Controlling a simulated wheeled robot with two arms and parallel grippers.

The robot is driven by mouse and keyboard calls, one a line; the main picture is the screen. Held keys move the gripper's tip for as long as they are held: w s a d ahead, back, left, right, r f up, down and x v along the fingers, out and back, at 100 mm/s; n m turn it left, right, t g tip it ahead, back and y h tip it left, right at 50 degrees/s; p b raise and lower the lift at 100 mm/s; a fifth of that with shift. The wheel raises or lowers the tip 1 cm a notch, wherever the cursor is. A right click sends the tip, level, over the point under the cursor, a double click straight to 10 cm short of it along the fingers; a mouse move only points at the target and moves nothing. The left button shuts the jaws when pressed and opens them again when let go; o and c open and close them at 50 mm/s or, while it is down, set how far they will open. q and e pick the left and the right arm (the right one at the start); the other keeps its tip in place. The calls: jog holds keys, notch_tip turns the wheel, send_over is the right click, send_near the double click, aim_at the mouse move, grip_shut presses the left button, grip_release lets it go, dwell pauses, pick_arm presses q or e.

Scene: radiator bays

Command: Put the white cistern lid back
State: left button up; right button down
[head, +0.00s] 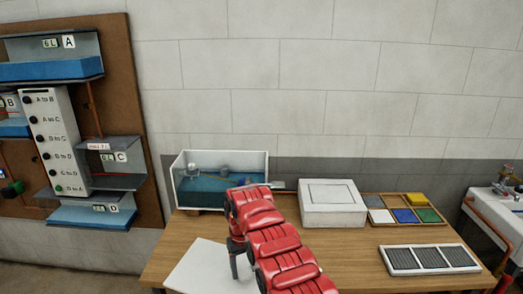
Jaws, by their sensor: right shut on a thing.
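The white cistern (181,194) stands open on the wooden table, with blue water and some fittings inside. The white cistern lid (205,268) is a flat white panel at the table's front left, in front of the cistern. My right gripper (236,266) points down at the lid and is shut on it. My red arm hides part of the lid's right side and the cistern's front right corner. I cannot tell whether the lid touches the table. My left gripper is not in view.
A closed white box (332,205) stands right of the cistern. Beyond it are a wooden tray (386,217) of coloured pieces and a white-framed grey grille (430,260). A board (145,120) with labelled tanks hangs at left. A white basin (497,205) is at right.

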jog(key=shift+m, duration=0.5)
jog(key=shift+w+d+r, duration=0.25)
jog(key=shift+d+r, duration=0.15)
jog(key=shift+d, duration=0.25)
jog(key=shift+w+d+r, duration=0.3)
jog(key=shift+d+r, duration=0.1)
jog(key=shift+d, duration=0.3)
jog(key=shift+w+d+r, duration=0.25)
jog(key=shift+d+r, duration=0.15)
jog(key=shift+d, duration=0.25)
jog(key=shift+m, duration=0.6)
jog(key=d+r, duration=0.2)
jog(key=d, duration=0.1)
jog(key=w+d, duration=0.1)
jog(key=d, duration=0.1)
jog(key=shift+w+d+r, duration=0.1)
jog(key=shift+d+r, duration=0.15)
jog(key=shift+r, duration=0.15)
jog(key=s+d+r+m, duration=0.1)
jog(key=d+r, duration=0.1)
jog(key=d, duration=0.4)
jog(key=s+d+r+m, duration=0.1)
jog(key=d+r+m, duration=0.1)
jog(key=d, duration=0.4)
jog(key=shift+s+d+r, duration=0.2)
jog(key=shift+s+d, duration=0.1)
jog(key=shift+a, duration=0.1)
